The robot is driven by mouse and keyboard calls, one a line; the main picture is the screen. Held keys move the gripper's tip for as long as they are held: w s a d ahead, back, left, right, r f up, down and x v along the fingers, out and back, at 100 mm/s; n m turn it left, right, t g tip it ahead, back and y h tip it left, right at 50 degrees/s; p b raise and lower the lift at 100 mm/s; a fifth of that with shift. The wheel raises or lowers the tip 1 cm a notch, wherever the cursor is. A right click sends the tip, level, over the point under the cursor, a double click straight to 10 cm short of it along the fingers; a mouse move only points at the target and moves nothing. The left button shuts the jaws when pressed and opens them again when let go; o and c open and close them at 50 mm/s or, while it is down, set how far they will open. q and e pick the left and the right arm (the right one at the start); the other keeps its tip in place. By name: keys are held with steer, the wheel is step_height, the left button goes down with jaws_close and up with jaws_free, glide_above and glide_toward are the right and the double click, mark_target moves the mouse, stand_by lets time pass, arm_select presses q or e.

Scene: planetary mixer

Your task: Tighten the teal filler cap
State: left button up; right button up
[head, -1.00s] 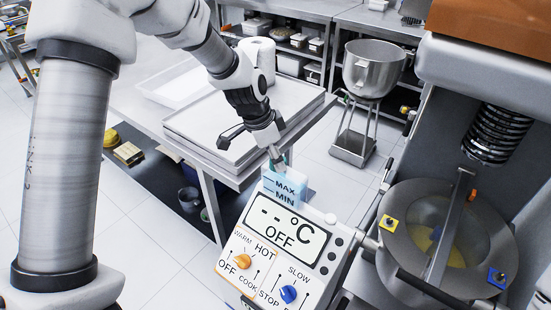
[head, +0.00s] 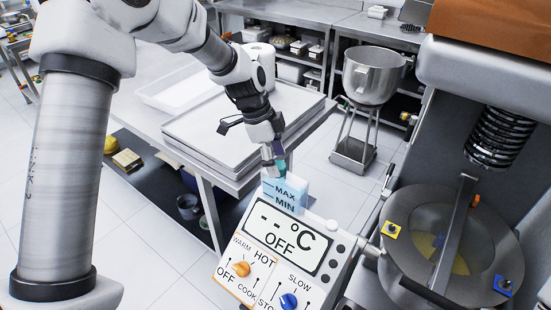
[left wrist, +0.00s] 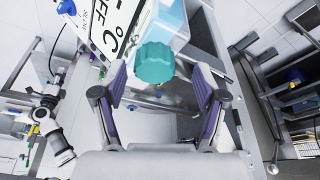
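The teal filler cap (left wrist: 154,63) is round with a ribbed edge and sits on the pale blue tank (left wrist: 172,22). In the head view the tank (head: 286,194) bears MAX and MIN marks behind the control panel. The cap (head: 280,168) is partly hidden there by my left gripper (head: 273,160), which points down over it. In the left wrist view my left gripper (left wrist: 157,80) is open, with its purple-padded fingers either side of the cap and clear gaps to it. My right gripper is not in view.
The control panel (head: 284,244) stands just in front of the tank, reading OFF, with an orange and a blue knob. The mixer bowl (head: 397,215) is to the right. A table with trays (head: 205,135) lies behind left. A steel bowl on a stand (head: 372,72) is farther back.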

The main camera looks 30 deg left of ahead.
arm_select(q)
steer(key=v, duration=1.2)
